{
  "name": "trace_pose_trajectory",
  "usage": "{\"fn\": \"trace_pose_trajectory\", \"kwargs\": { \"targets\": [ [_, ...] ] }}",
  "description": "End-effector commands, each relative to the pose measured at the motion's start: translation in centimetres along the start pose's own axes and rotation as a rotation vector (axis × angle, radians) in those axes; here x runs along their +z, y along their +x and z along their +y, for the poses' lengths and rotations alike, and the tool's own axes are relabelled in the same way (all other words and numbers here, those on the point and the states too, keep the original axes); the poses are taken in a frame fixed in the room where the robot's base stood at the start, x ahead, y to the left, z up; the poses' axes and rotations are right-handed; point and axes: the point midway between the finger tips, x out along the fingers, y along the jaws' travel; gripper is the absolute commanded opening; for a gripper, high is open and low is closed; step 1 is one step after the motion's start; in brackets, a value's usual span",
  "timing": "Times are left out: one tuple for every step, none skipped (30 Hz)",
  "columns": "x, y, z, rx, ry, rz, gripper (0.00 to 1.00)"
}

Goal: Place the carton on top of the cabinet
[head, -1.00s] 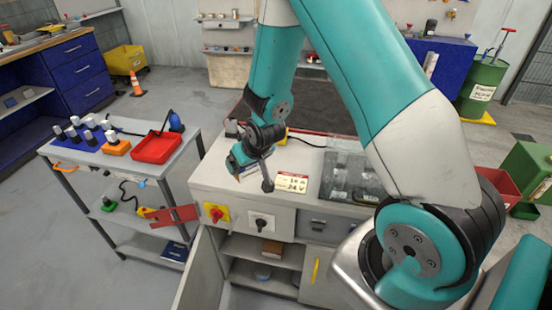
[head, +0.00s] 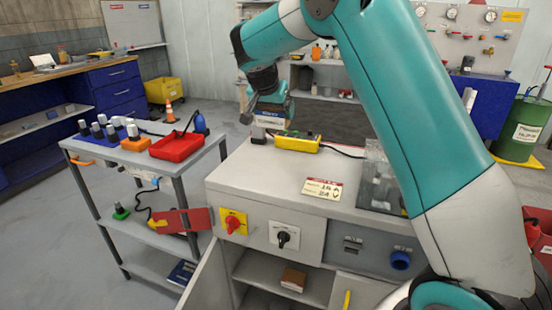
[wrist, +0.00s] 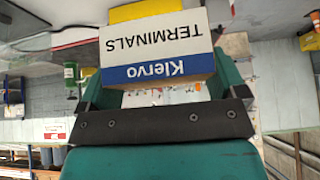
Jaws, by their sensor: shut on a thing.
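The carton (wrist: 157,50) is white with a blue band and reads "Klervo TERMINALS". It fills the upper middle of the wrist view, upside down there, between the fingers of my gripper (wrist: 158,92). In the head view my gripper (head: 270,106) is shut on the carton (head: 270,121), at the back left of the cabinet. The cabinet (head: 255,178) has a pale grey top with much bare surface at the front left. Whether the carton touches the top I cannot tell; my gripper partly hides it.
A yellow control box (head: 297,144) with a cable lies on the cabinet top near the carton. A label card (head: 322,189) and a clear-covered case (head: 380,180) are further right. The cabinet door (head: 207,275) stands open. A trolley with a red tray (head: 176,147) stands to the left.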

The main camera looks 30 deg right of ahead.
Motion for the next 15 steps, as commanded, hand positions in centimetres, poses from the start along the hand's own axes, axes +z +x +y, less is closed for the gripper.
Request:
{"fn": "trace_pose_trajectory", "kwargs": {
  "targets": [
    [0.8, 1.3, 0.1, 0.004, -0.002, -0.002, 0.62],
    [1.4, 2.0, 0.1, 0.004, -0.003, -0.004, 0.62],
    [1.9, 2.9, 0.1, 0.004, -0.002, -0.003, 0.62],
    [2.3, 3.6, 0.1, 0.004, -0.003, -0.003, 0.62],
    [2.8, 4.3, 0.1, 0.003, -0.002, -0.003, 0.62],
    [3.2, 5.0, 0.1, 0.003, -0.003, -0.003, 0.62],
    [3.6, 5.6, 0.1, 0.003, -0.003, -0.002, 0.62],
    [3.9, 6.0, 0.1, 0.002, -0.001, -0.001, 0.62],
    [4.2, 6.5, 0.0, 0.001, -0.001, 0.0, 0.62],
    [4.4, 6.9, 0.0, 0.0, -0.001, -0.001, 0.62],
    [4.5, 7.2, 0.0, 0.0, -0.001, -0.001, 0.62],
    [4.7, 7.4, 0.0, -0.001, -0.001, 0.0, 0.62],
    [4.8, 7.5, 0.0, -0.001, 0.0, 0.001, 0.62],
    [4.9, 7.7, 0.0, -0.002, 0.0, 0.001, 0.62],
    [5.0, 7.9, 0.0, -0.001, 0.0, 0.001, 0.62]
  ]
}}
